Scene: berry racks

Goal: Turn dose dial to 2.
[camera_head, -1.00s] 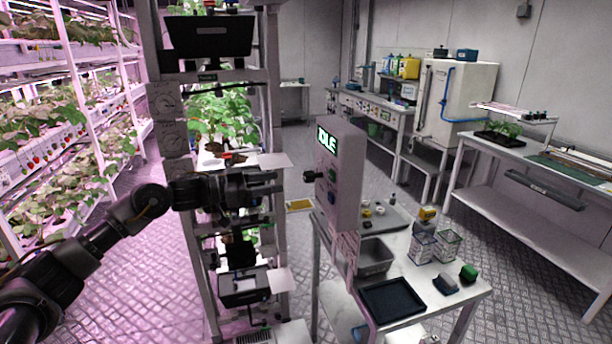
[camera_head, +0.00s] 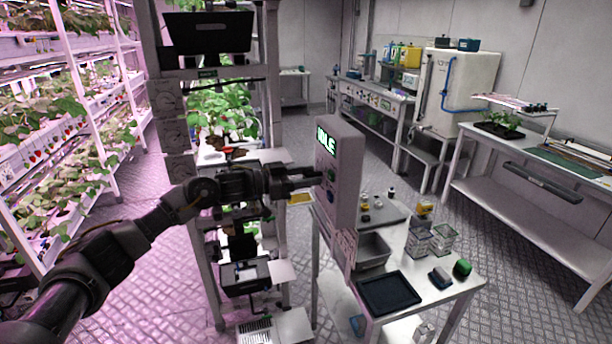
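The control box (camera_head: 345,178) is a grey upright panel with a lit green "IDLE" screen (camera_head: 326,141) at its top. Green and blue buttons show on its face. The black dose dial stood out from the face's left side earlier; now my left gripper's fingers cover that spot and the dial cannot be made out. My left gripper (camera_head: 306,179) reaches in from the left, its fingertips at the panel face. Whether the fingers are closed on the dial cannot be told. The dial's setting is not readable. My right gripper is not in view.
A small table under the box holds a black tray (camera_head: 389,293), a grey bin (camera_head: 371,252), clear containers (camera_head: 418,240) and a green item (camera_head: 462,268). A plant rack (camera_head: 205,160) stands left of the box. Open floor lies between this table and the right bench (camera_head: 540,190).

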